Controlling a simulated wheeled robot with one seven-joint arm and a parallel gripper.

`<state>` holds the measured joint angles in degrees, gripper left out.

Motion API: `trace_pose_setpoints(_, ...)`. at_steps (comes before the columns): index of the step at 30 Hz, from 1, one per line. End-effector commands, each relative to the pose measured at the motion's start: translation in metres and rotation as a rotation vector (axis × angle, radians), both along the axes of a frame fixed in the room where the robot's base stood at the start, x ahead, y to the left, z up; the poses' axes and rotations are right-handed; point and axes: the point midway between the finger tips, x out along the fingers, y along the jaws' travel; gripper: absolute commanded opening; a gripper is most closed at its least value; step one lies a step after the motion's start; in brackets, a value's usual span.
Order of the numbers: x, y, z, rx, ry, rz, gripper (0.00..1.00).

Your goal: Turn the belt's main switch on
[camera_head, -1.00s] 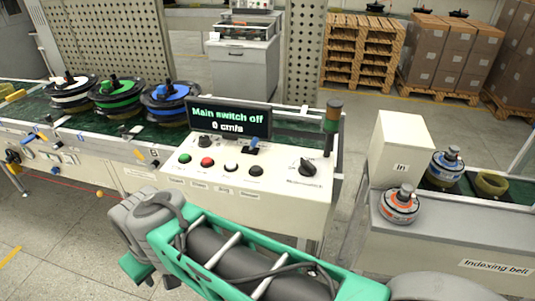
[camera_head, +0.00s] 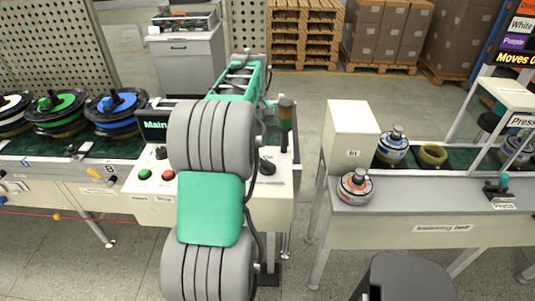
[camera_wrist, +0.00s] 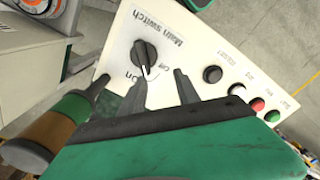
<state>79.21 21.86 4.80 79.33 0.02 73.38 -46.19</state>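The main switch is a black rotary knob (camera_head: 267,167) at the right of the white control panel (camera_head: 285,190). In the wrist view the knob (camera_wrist: 145,55) sits on a panel labelled "Main switch", with "On" and "Off" marks beside it, and its white pointer mark lies near "Off". My gripper (camera_wrist: 160,80) is open and empty, its two dark fingers apart and directed at the panel near the knob. One finger overlaps the area just below the knob; I cannot tell whether it touches. In the head view my arm hides the gripper. The display (camera_head: 153,130) shows only "Main".
Green (camera_head: 145,174) and red (camera_head: 168,175) buttons sit left on the panel. A signal post (camera_head: 286,115) stands close behind the knob and shows large in the wrist view (camera_wrist: 60,130).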

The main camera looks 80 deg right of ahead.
Motion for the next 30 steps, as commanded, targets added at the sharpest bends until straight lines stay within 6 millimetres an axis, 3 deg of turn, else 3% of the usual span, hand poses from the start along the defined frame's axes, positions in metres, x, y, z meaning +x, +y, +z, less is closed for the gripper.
trace_pose_setpoints(1,-0.020,-0.010,0.000,0.007,0.001,-0.020,0.38)
trace_pose_setpoints(4,-0.037,-0.017,-0.006,0.015,0.002,-0.030,0.38)
trace_pose_setpoints(18,-0.037,-0.017,-0.077,0.011,0.002,-0.031,0.38)
trace_pose_setpoints(26,-0.037,-0.017,-0.081,0.011,0.001,-0.031,0.38)
trace_pose_setpoints(30,-0.037,-0.017,-0.081,0.011,0.001,-0.031,0.28)
